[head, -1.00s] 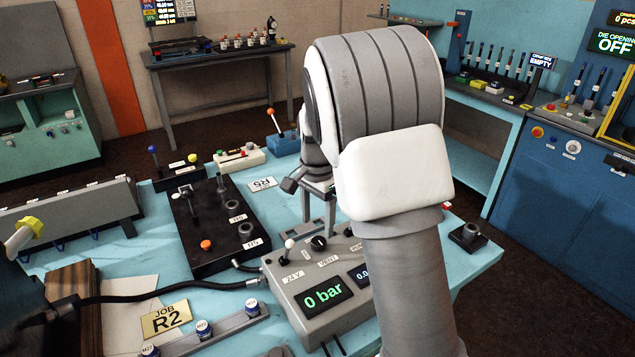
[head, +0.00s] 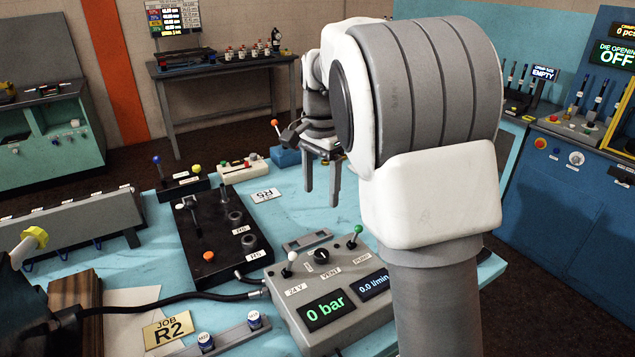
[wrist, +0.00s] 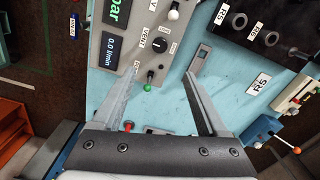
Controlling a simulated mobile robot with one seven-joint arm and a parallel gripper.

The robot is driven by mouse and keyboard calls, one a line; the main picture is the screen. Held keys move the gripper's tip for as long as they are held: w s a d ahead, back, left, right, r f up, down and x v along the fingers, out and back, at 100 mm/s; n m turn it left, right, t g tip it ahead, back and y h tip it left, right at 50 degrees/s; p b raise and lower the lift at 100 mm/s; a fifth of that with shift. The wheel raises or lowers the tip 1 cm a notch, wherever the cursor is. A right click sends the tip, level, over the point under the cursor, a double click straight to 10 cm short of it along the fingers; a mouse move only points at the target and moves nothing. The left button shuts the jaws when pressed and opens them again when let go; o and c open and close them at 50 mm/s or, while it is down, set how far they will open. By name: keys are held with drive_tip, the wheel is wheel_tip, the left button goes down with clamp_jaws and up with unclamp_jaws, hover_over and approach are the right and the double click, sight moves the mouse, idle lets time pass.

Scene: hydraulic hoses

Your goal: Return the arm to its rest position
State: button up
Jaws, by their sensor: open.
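My gripper (head: 322,186) hangs over the far right part of the light blue bench in the head view, fingers pointing down. In the wrist view its two fingers (wrist: 160,88) are spread apart with nothing between them but the bench and part of the control box below. My arm's large grey and white link fills the right middle of the head view and hides part of the bench's right side. The gripper stands clear above the bench and holds nothing.
The control box (head: 310,283) reads 0 bar, with a green-tipped lever (head: 357,236) near my arm. A black block with ports (head: 207,240) stands to its left. An orange-tipped lever on a blue base (head: 285,157) is behind my gripper. The JOB R2 plate (head: 167,331) lies at front left.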

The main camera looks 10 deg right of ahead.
drive_tip(key=s+r+n+t, duration=0.1)
drive_tip(key=s+r+n, duration=0.2)
drive_tip(key=s, duration=0.4)
drive_tip(key=s+r+n+t, duration=0.2)
drive_tip(key=s+r+n, duration=0.1)
drive_tip(key=s, duration=0.4)
drive_tip(key=s+f+n+t, duration=0.2)
drive_tip(key=s+n, duration=0.3)
drive_tip(key=s, duration=0.7)
drive_tip(key=shift+s+d+f+n+t, duration=0.15)
drive_tip(key=shift+s+f+n+t, duration=0.2)
drive_tip(key=shift+f, duration=0.4)
